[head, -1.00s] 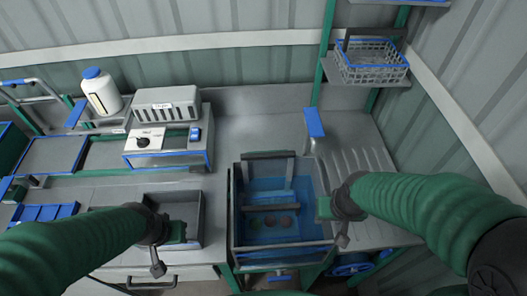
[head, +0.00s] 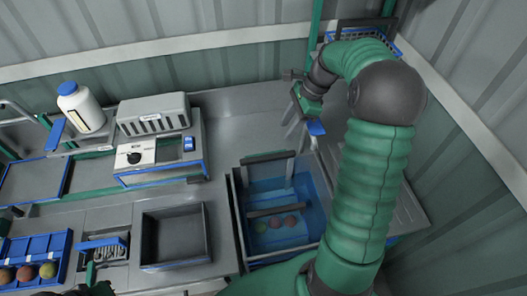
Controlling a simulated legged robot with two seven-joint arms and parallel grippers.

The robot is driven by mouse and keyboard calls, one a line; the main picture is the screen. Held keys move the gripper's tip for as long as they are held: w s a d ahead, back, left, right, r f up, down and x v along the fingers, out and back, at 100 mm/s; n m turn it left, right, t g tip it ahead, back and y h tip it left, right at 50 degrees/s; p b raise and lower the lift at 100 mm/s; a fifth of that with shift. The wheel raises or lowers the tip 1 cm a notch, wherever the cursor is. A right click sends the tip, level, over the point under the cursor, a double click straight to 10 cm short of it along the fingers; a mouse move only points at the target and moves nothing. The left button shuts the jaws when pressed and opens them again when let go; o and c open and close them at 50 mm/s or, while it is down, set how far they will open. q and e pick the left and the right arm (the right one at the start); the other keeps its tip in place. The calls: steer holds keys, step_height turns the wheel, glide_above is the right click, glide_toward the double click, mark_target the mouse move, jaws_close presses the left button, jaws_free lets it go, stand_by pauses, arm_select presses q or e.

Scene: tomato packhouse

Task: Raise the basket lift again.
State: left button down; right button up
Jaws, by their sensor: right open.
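The wash tank (head: 240,215) stands at the centre right, with blue water in it. Inside it, a basket lift with a grey crossbar (head: 277,209) sits low, and a few round fruits (head: 275,222) show under the water. A lever with a blue handle (head: 316,128) stands at the tank's back right. My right gripper (head: 304,103) is open, just above and behind the blue handle; I cannot tell whether it touches it. My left gripper (head: 90,272) is at the lower left edge, mostly cut off, near a small grey slotted tool; its jaws are unclear.
A grey bin (head: 146,240) stands left of the tank. A blue tray (head: 38,245) with several fruits lies further left. A grey box with a dial (head: 134,158) and a white bottle (head: 85,110) stand behind. A wire basket (head: 384,38) is on the back right shelf, partly behind my arm.

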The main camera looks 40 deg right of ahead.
mark_target(268, 156)
steer(key=x, duration=0.8)
steer(key=p+x, duration=0.1)
steer(key=x, duration=0.3)
steer(key=shift+w+a, duration=0.15)
steer(key=shift+a, duration=0.25)
steer(key=shift+f, duration=0.5)
steer(key=shift+w+d+f, duration=0.1)
jaws_close()
